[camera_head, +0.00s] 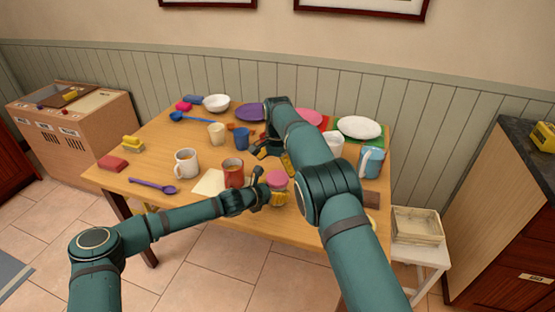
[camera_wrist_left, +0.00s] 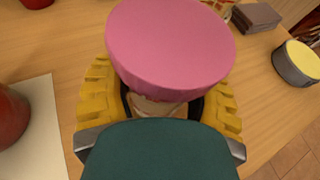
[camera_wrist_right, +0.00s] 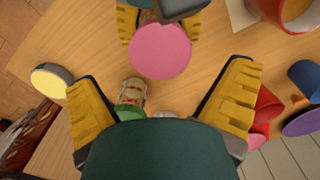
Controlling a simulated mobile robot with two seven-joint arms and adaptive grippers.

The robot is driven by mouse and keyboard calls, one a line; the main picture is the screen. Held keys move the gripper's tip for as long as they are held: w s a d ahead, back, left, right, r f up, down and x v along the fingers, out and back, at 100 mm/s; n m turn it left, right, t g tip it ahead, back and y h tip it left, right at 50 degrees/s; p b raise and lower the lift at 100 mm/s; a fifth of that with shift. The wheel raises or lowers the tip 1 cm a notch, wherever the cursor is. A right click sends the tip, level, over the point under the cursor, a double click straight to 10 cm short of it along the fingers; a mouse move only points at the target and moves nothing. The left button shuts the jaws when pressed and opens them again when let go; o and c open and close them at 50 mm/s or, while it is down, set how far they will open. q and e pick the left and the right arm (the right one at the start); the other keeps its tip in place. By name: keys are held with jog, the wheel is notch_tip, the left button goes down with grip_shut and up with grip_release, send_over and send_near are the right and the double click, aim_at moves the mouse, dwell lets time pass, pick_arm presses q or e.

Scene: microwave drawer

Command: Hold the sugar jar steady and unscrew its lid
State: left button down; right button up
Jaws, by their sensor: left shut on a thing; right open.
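The sugar jar (camera_head: 278,198) stands near the table's front edge, with a round pink lid (camera_head: 276,179) on top. My left gripper (camera_head: 262,188) is shut around the jar's body below the lid. In the left wrist view the pink lid (camera_wrist_left: 172,45) covers most of the jar between the yellow fingers. My right gripper (camera_head: 274,160) is open and empty, behind and above the jar in the head view. In the right wrist view the lid (camera_wrist_right: 160,50) lies ahead of the open fingers, apart from both, with my left gripper's finger beside it.
A red mug (camera_head: 233,173) stands just left of the jar, near a pale napkin (camera_head: 208,183). A white mug (camera_head: 186,162) and a purple spoon (camera_head: 152,186) are farther left. A round container (camera_wrist_left: 298,62) sits near the edge.

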aim_at(278, 177)
jog(key=shift+f, duration=2.5)
jog(key=c, duration=1.3)
jog(key=n, duration=0.8)
